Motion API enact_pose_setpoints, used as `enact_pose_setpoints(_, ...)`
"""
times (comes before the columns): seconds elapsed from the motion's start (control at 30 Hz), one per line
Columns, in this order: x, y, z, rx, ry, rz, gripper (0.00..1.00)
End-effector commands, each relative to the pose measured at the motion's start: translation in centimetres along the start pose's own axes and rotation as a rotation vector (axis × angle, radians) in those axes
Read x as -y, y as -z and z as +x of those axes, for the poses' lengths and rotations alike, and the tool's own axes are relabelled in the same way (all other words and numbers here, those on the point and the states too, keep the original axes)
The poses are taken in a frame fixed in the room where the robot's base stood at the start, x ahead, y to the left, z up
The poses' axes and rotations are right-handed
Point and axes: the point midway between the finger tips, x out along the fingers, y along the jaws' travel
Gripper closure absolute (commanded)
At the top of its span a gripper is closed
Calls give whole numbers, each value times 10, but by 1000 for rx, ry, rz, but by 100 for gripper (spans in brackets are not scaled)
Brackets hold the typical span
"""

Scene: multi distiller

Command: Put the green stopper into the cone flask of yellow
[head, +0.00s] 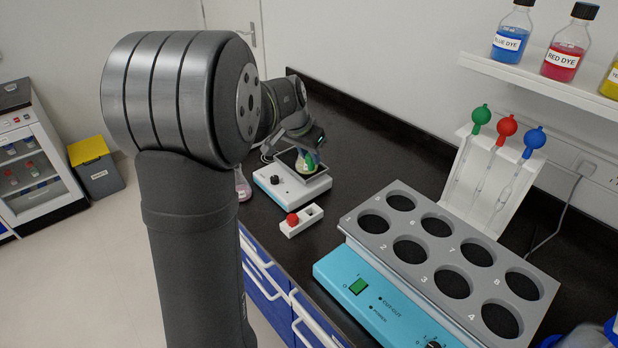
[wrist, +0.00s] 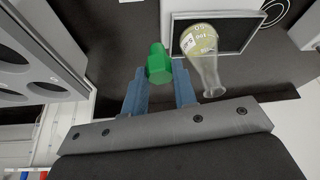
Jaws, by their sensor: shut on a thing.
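The green stopper (wrist: 159,66) is held between the blue fingers of my gripper (wrist: 160,82) in the wrist view. The flask with yellow contents (wrist: 200,42) stands on the dark plate of a white device (wrist: 232,34), to the right of the stopper in that view. Its narrow clear neck (wrist: 211,82) points toward the lower part of the picture, and its mouth looks open. The stopper is apart from the mouth. In the head view the flask (head: 305,166) is on the device (head: 290,190), and my gripper is close by it, small and partly hidden.
A small white holder (head: 307,218) with a red stopper (head: 292,219) and an empty slot stands in front of the device. A grey rack with round holes (head: 430,236) on a blue base is to the right. A white stand (head: 482,185) holds droppers behind it.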

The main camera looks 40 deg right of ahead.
Motion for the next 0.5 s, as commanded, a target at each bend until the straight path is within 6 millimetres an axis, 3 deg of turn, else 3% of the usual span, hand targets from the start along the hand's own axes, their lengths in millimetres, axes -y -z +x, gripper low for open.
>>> enact_pose_setpoints(0.03,9,17,-8,-3,17,-32,95)
enact_pose_setpoints(0.2,34,59,-36,0,75,-170,95)
enact_pose_setpoints(0.5,59,98,-71,-8,151,-339,95)
